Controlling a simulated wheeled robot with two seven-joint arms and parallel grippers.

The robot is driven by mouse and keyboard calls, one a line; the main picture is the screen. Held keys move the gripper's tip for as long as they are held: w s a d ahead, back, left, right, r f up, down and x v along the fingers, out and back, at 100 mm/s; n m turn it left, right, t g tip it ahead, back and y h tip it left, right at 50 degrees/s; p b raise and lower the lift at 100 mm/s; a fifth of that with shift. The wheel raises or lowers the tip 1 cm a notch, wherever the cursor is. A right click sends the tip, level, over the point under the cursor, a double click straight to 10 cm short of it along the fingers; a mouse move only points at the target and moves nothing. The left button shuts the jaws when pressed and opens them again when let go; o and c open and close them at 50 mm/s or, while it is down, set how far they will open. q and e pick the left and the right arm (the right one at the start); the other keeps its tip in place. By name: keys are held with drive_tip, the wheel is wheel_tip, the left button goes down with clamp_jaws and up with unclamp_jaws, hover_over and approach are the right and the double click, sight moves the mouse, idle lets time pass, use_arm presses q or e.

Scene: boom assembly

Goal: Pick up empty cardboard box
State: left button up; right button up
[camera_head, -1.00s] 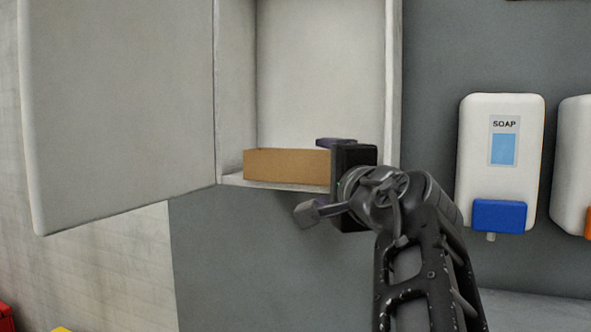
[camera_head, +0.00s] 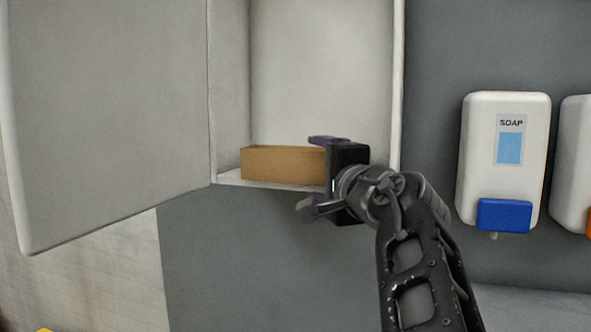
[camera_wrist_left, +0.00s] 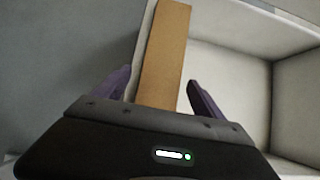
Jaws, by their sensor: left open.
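The cardboard box (camera_head: 282,163) is low and brown and sits on the floor of the open wall cabinet (camera_head: 228,178). Its right end is hidden behind my left gripper (camera_head: 318,172) in the head view. The left gripper is open, with one finger above the box's level and one below the cabinet floor. In the left wrist view the box (camera_wrist_left: 165,60) runs between the two purple fingers of the gripper (camera_wrist_left: 160,95), with gaps on both sides. Whether the box holds anything cannot be seen. My right gripper is not in view.
The cabinet door (camera_head: 110,110) stands open at the left. The cabinet's right wall (camera_head: 397,80) is close to my gripper. A soap dispenser (camera_head: 503,160) hangs on the grey wall at the right, with a second dispenser (camera_head: 575,160) partly in view.

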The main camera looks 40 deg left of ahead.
use_arm(q)
drive_tip(key=shift+c, duration=0.2)
drive_tip(key=c, duration=1.4)
drive_tip(key=shift+r, duration=0.1)
wheel_tip(320, 180, up, 10)
drive_tip(key=p, duration=0.2)
